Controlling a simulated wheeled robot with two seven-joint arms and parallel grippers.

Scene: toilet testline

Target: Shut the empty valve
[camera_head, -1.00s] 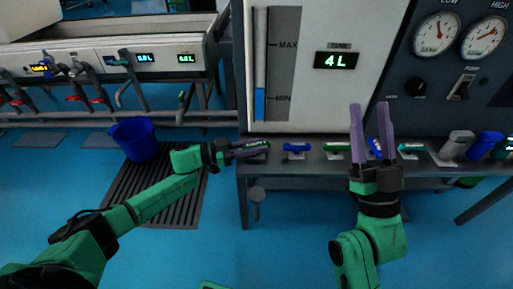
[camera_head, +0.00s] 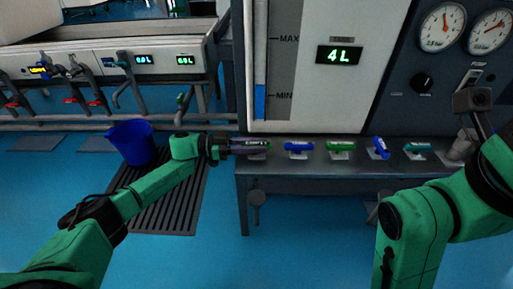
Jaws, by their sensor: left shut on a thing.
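The tank panel (camera_head: 310,110) reads 4 L, and the blue level in its gauge (camera_head: 260,100) stands near the MIN mark. A row of small valve handles lies along the bench front below it. My left gripper (camera_head: 256,146) is shut on the leftmost valve handle (camera_head: 262,143), which has a green label whose text is too small to read. The fingers partly cover this handle, so its exact turn is hard to judge.
Beside the held handle are a blue handle (camera_head: 299,147), a green one (camera_head: 340,147), a tilted blue one (camera_head: 380,147) and a teal one (camera_head: 417,148). A blue bucket (camera_head: 133,142) stands on a floor grate (camera_head: 165,212) at the left. Pipes with red valves run behind it.

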